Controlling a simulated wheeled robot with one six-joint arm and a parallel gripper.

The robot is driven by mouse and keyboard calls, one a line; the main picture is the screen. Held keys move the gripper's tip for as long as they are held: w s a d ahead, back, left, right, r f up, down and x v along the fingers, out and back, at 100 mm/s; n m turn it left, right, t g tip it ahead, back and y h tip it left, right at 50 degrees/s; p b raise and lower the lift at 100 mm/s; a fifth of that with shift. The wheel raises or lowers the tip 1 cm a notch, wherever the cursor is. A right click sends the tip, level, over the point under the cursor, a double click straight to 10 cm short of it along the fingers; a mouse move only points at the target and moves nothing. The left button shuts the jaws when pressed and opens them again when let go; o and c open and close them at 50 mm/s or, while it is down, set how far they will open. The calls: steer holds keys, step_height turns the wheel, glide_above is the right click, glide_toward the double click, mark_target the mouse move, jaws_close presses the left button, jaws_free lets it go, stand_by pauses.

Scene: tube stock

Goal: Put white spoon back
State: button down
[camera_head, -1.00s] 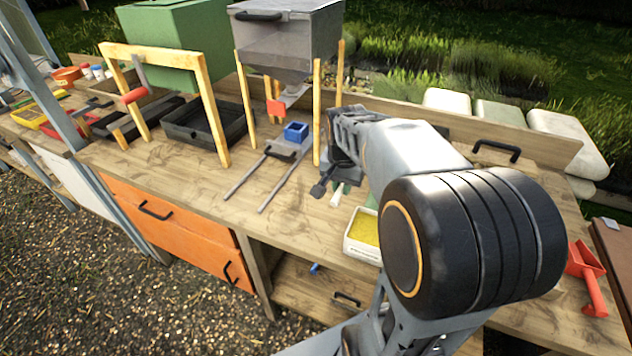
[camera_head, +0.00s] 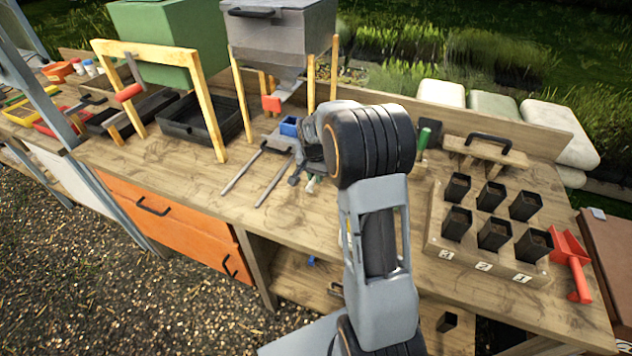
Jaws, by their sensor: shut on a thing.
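My gripper (camera_head: 302,174) is low over the bench, just right of the metal rails, largely hidden behind my own wrist. A small pale piece (camera_head: 311,184) shows just beneath it, apparently part of the white spoon. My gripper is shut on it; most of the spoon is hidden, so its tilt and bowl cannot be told.
A block of several black pots (camera_head: 440,235) and a red scoop (camera_head: 572,262) stand right. Bare bench lies in front.

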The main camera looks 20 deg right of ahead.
mark_target(316, 189)
steer(key=shift+f, duration=1.45)
steer(key=shift+f, duration=0.2)
steer(key=c, duration=1.1)
jaws_free()
steer(key=shift+r, duration=0.15)
